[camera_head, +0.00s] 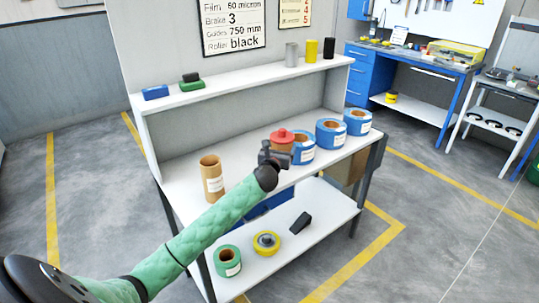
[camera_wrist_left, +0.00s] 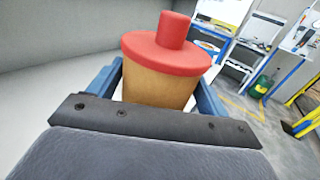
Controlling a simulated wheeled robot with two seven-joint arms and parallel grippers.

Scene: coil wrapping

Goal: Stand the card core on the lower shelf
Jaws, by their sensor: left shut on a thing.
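My left gripper (camera_head: 272,156) is at the front of the bench top, shut on a brown card core with a red flanged plug (camera_head: 283,137) on top. In the left wrist view the brown card body (camera_wrist_left: 158,86) sits upright between the blue fingers, below the red plug (camera_wrist_left: 165,50). Its lower end is hidden, so I cannot tell whether it touches the bench. Another brown card core (camera_head: 212,184), open-topped with a white label, stands on the bench top to the left. The white lower shelf (camera_head: 325,205) is below the bench top. My right gripper is out of view.
Blue-labelled rolls (camera_head: 330,136) stand right of my gripper. On the lower shelf are a green roll (camera_head: 228,262), a yellow roll (camera_head: 266,243), a black tool (camera_head: 300,223) and a blue bin (camera_head: 262,209) behind. The shelf's right part is clear. A bench leg (camera_head: 368,190) bounds it.

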